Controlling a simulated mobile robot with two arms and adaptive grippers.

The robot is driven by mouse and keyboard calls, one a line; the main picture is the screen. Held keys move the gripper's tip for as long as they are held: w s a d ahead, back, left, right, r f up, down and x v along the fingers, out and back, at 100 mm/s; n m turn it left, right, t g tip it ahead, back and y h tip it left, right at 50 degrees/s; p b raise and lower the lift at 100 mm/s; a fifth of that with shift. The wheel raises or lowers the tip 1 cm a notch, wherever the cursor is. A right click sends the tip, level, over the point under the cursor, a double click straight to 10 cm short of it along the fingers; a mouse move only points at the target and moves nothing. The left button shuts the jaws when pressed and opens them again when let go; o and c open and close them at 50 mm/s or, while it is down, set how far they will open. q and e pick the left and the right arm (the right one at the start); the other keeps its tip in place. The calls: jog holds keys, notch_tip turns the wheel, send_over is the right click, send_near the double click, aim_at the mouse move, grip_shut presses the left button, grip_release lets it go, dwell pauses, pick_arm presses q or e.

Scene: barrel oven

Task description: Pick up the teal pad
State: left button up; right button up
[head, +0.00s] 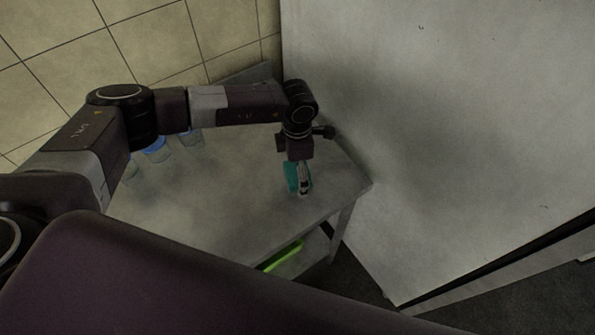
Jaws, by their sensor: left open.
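The teal pad (291,178) lies on the grey table (215,215), close to its right end. My left gripper (304,192) points down right at the pad and covers its right part. The gripper is open. I cannot tell from this view whether its fingers touch the pad or stand around it. My right gripper does not show.
Clear jars, one with a blue lid (158,148), stand on the table behind my left arm. A bright green item (284,255) lies on the lower shelf. A large pale panel (430,120) rises just right of the table. The middle of the tabletop is clear.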

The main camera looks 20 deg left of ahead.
pick_arm(q)
jog(key=c, duration=1.2)
jog(key=shift+c, duration=0.2)
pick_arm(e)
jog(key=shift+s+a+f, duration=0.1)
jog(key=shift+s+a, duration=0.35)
pick_arm(q)
jog(key=shift+r, duration=0.15)
jog(key=shift+w+r, duration=0.1)
jog(key=shift+r, duration=0.15)
notch_tip(320, 180, up, 18)
jog(key=b, duration=0.6)
jog(key=s+a+f+m, duration=0.1)
jog(key=s+a+m, duration=0.1)
jog(key=s+m, duration=0.5)
jog(key=s+a+f+m, duration=0.1)
jog(key=s+m, duration=0.6)
jog(key=m, duration=1)
jog(key=shift+s+a, duration=0.15)
jog(key=shift+a, duration=0.45)
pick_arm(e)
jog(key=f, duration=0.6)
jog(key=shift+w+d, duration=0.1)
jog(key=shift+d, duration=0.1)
